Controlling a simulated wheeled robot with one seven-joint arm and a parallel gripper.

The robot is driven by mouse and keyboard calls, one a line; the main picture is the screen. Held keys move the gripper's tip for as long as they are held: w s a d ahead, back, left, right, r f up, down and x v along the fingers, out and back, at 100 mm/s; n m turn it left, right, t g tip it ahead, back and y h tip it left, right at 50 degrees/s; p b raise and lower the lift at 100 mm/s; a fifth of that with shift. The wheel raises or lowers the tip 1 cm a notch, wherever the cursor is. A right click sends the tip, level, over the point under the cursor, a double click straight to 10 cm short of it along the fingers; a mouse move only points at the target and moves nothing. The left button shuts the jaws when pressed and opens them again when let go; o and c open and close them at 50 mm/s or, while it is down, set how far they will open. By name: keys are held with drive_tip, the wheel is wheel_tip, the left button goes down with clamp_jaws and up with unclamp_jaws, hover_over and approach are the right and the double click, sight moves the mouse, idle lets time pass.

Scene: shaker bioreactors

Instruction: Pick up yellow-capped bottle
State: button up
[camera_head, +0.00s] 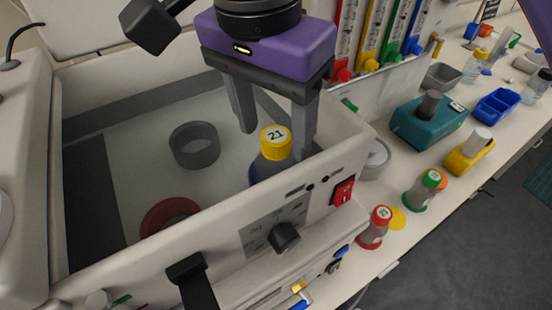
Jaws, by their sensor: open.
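The yellow-capped bottle (275,144), marked 21 on its cap, stands inside the white shaker box (218,215) near its front right wall. Its lower body is partly hidden by that wall, and some blue shows low at its left side. My gripper (275,132) is open and empty, pointing down from above. One finger is to the left of the cap and a little above it. The other finger is close along the cap's right side. I cannot tell whether either finger touches the bottle.
An empty grey ring holder (195,146) and a red ring holder (169,214) are in the shaker. Red-capped (376,227) and green-capped (424,189) bottles stand on the bench outside. A teal device (428,125) and blue tray (495,105) are farther right. The shaker walls surround the bottle.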

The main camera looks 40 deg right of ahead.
sight(276, 165)
drive_tip(key=shift+s+d+f+p, duration=0.1)
drive_tip(key=shift+f+p, duration=0.1)
drive_tip(key=shift+f, duration=0.6)
drive_tip(key=shift+w+d+f+p, duration=0.1)
drive_tip(key=shift+f+p, duration=0.1)
drive_tip(key=shift+f, duration=0.55)
drive_tip(key=shift+s+d+f+p, duration=0.1)
drive_tip(key=shift+f+p, duration=0.1)
drive_tip(key=shift+f, duration=0.6)
drive_tip(key=c, duration=1.3)
clamp_jaws()
drive_tip(key=shift+r, duration=0.15)
